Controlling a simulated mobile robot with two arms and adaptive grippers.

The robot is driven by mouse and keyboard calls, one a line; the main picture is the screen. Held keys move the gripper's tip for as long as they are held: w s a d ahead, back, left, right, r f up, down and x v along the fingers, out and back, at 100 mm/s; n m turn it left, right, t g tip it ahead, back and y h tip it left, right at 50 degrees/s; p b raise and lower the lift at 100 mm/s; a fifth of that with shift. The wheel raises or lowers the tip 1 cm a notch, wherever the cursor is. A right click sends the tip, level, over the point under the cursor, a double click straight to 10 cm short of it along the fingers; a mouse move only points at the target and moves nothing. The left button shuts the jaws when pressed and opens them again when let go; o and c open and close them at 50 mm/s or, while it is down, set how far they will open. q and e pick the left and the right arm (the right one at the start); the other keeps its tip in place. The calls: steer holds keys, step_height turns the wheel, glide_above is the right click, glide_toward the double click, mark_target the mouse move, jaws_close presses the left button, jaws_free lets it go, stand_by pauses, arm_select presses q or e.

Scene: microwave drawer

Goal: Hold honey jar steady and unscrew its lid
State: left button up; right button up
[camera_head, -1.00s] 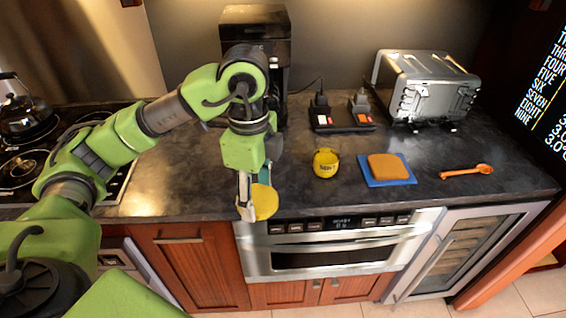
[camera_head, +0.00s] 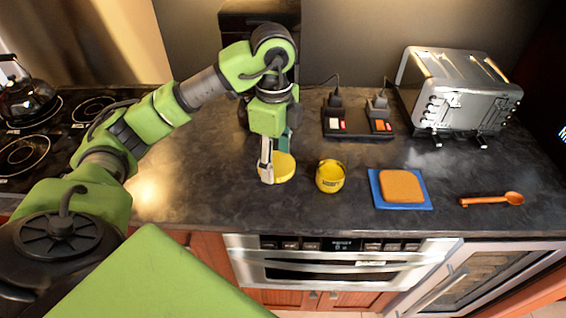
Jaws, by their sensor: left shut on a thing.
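The honey jar (camera_head: 330,178) is a small yellow jar with dark lettering, standing upright on the dark counter without its lid on. My left gripper (camera_head: 272,172) is to the left of the jar, pointing down, and is shut on the yellow round lid (camera_head: 284,168). The lid is held apart from the jar, tilted with its flat face showing. I cannot tell whether it touches the counter. My right gripper is not in view.
To the right of the jar are a bread slice (camera_head: 401,186) on a blue board (camera_head: 420,203) and an orange spoon (camera_head: 492,199). A toaster oven (camera_head: 455,90) and a dark base with plugs (camera_head: 357,124) stand behind. The stove (camera_head: 30,150) is at left.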

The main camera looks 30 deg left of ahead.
mark_target(282, 156)
arm_select(q)
steer(key=w+a+f, duration=0.1)
steer(key=w+f, duration=0.1)
steer(key=w+a+f+p, duration=0.1)
steer(key=w+f, duration=0.1)
steer(key=w+a+f, duration=0.1)
steer(key=w+f, duration=0.1)
steer(key=shift+w+f, duration=0.15)
steer(key=shift+w, duration=0.2)
steer(key=shift+w+a+f+p, duration=0.15)
steer(key=shift+w+f+p, duration=0.15)
steer(key=shift+f, duration=0.1)
step_height(282, 156, down, 3)
steer(key=shift+w+f+p, duration=0.1)
steer(key=shift+p, duration=0.75)
steer(key=shift+f, duration=0.1)
steer(key=shift+f, duration=0.1)
steer(key=o, duration=1.2)
steer(key=shift+o, duration=0.2)
